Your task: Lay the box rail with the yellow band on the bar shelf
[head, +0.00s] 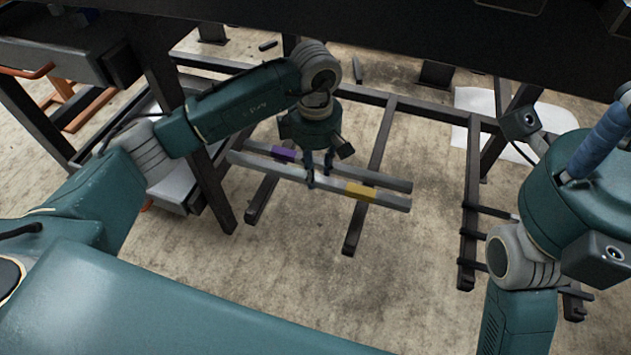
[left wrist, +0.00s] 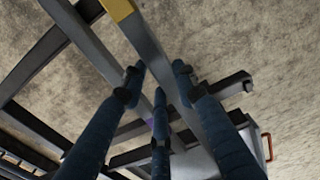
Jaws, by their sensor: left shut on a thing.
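The box rail with the yellow band (head: 390,201) is a long grey square bar. Its yellow band (head: 361,191) also shows at the top of the left wrist view (left wrist: 117,8). My left gripper (head: 318,178) points down and is shut on this rail, left of the band. A similar rail with a purple band (head: 283,154) lies just behind, nearly parallel. Both cross above dark shelf bars (head: 372,175); I cannot tell whether the held rail touches them. My right gripper (head: 603,140) shows only partly at the right edge, its fingertips out of view.
Another dark rack upright with short prongs (head: 468,235) stands to the right. A dark beam (head: 400,35) spans the top. A grey cabinet with an orange handle (head: 60,60) is at the upper left. Concrete floor (head: 300,270) is bare in front of the bars.

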